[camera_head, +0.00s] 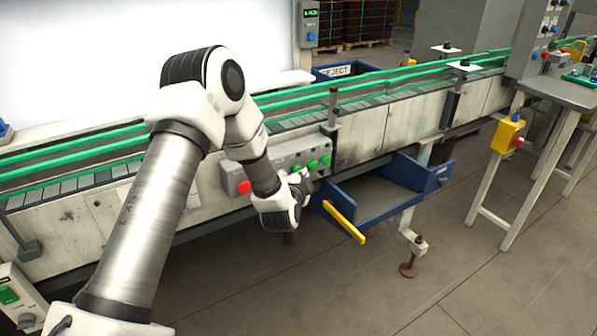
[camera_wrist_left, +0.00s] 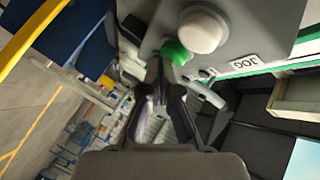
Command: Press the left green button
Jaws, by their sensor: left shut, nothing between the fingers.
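A grey control panel (camera_head: 277,160) is on the conveyor's side. It carries a red button (camera_head: 244,187) at its left end and green buttons toward its right, the leftmost green button (camera_head: 297,169) partly close behind my gripper. My left gripper (camera_head: 304,180) is shut and empty, in front of the panel's right part. In the left wrist view a green button (camera_wrist_left: 175,52) sits just beyond my gripper's fingertips (camera_wrist_left: 163,78). I cannot tell whether they touch it. A round white knob (camera_wrist_left: 203,30) is beside that button. My right gripper is not in view.
A blue bin (camera_head: 385,190) with a yellow handle (camera_head: 344,221) stands close right of my gripper. The conveyor's green rails (camera_head: 400,75) run above the panel. A grey table (camera_head: 565,92) is at the right. The floor in front is clear.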

